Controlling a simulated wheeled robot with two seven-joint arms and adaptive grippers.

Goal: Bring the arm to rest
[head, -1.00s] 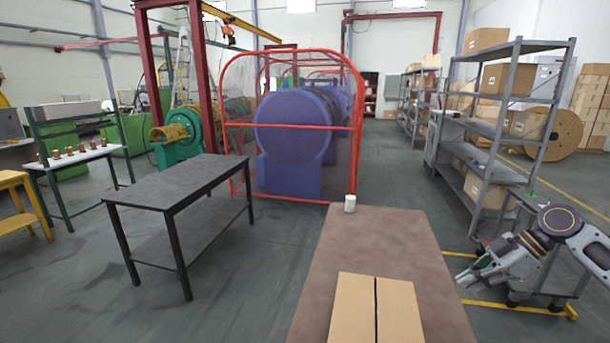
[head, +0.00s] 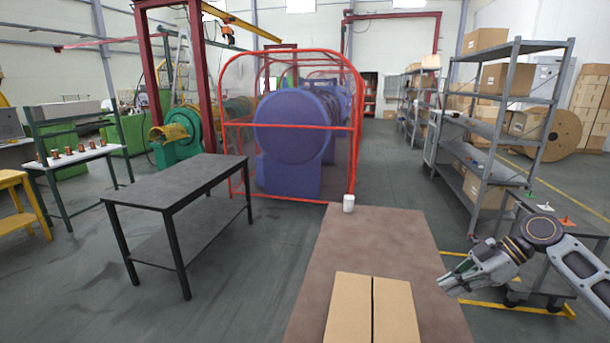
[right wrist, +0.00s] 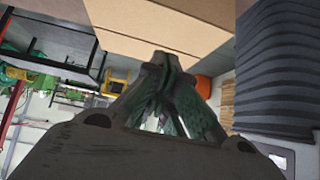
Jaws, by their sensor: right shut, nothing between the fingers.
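My right arm reaches in from the right edge of the head view, bent at a joint. My right gripper (head: 449,282) is shut and empty, beside the right edge of the brown table (head: 390,235) and apart from the things on it. In the right wrist view its fingers (right wrist: 160,65) come together with nothing between them. My left gripper is not in view.
A closed cardboard box (head: 350,308) lies on the brown table's near end, and a white cup-like object (head: 348,203) stands at its far corner. A grey cart (head: 540,283) is behind my right arm. A dark table (head: 180,180) stands left, with open floor between.

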